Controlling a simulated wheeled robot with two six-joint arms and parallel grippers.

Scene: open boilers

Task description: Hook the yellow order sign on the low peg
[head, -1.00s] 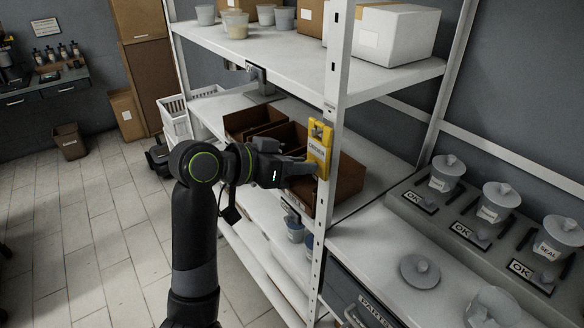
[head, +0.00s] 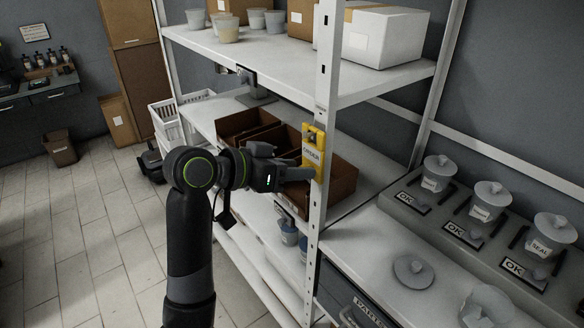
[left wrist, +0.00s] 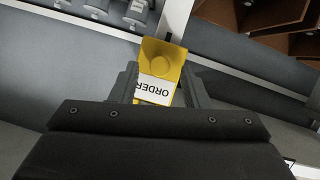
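My left gripper (head: 308,174) is at the lower part of the sign. In the left wrist view its two fingers (left wrist: 160,88) stand on either side of the sign and look closed on its edges. The low peg is not clearly visible; I cannot tell whether the sign's top is around it. My right gripper is not in view.
A counter (head: 365,235) with lidded cups and OK tags is to the right. The floor (head: 90,220) at left is mostly clear.

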